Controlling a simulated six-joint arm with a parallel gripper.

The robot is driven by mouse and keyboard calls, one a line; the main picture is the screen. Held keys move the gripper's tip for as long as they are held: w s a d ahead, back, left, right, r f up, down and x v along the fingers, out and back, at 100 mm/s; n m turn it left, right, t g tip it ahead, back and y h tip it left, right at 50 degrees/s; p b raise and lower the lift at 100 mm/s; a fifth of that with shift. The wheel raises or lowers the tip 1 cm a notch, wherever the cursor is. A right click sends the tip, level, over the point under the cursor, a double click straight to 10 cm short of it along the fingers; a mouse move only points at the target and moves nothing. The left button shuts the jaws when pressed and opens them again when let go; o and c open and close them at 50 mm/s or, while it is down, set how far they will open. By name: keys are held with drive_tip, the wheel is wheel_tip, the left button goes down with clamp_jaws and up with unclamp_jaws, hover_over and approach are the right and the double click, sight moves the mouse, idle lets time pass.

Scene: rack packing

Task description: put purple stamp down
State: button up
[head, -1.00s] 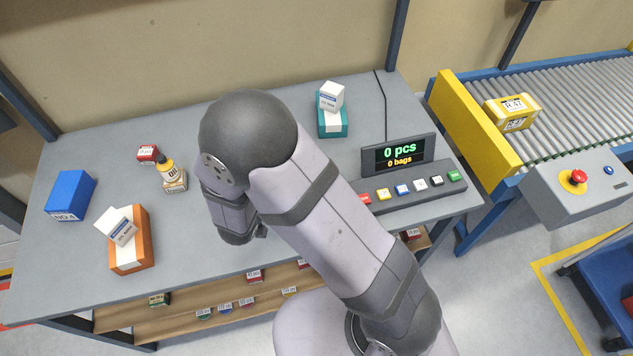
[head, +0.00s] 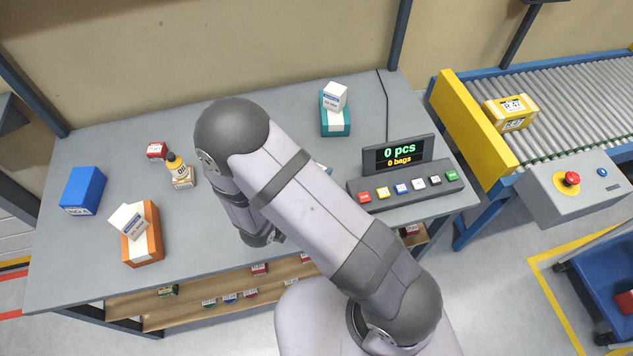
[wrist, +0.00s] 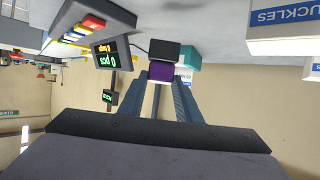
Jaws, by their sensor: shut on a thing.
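The purple stamp (wrist: 161,71), a purple block with a black part (wrist: 164,50) at one end, shows in the wrist view between the fingers of my gripper (wrist: 163,84). My gripper is shut on it. In the head view my own arm hides the stamp and most of the gripper. I cannot tell whether the stamp touches the table.
The grey table (head: 110,165) holds a blue box (head: 84,190), an orange box (head: 143,245) with a white box leaning on it, a glue bottle (head: 180,172), a small red box (head: 156,150), a teal box (head: 335,125) and a button console (head: 405,190). A roller conveyor (head: 575,90) stands right.

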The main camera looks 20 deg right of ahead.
drive_tip(key=shift+f+p, duration=0.45)
drive_tip(key=shift+f, duration=2.35)
drive_tip(key=shift+f, duration=0.1)
drive_tip(key=shift+f, duration=0.1)
drive_tip(key=o, duration=1.1)
drive_tip(key=shift+c, duration=0.2)
drive_tip(key=shift+r, duration=0.2)
drive_tip(key=b+v, duration=0.3)
drive_tip(key=v, duration=0.9)
